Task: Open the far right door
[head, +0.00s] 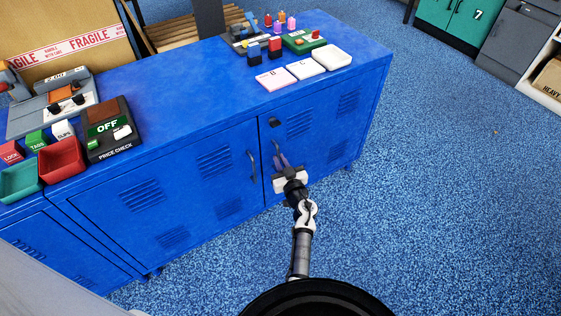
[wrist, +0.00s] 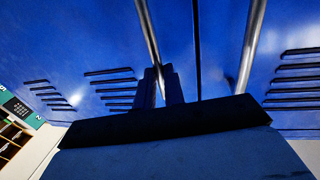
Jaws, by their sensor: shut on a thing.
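The far right door (head: 325,125) of the blue cabinet looks closed, flush with its neighbour. Its upright metal handle (head: 276,147) is near the door's left edge. My gripper (head: 281,163) is at the lower part of this handle. In the wrist view the gripper's fingers (wrist: 162,88) are shut around a metal bar handle (wrist: 148,30), with the bar passing between them. A second handle (wrist: 250,45), on the neighbouring door, stands apart from the fingers across a dark seam. My arm hides part of the right door's lower area in the head view.
The neighbouring blue door (head: 150,205) has its own handle (head: 252,165). The cabinet top holds a price check box (head: 110,130), red bin (head: 62,160), white trays (head: 332,57) and small coloured items. The blue carpet (head: 440,200) in front and to the right is clear.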

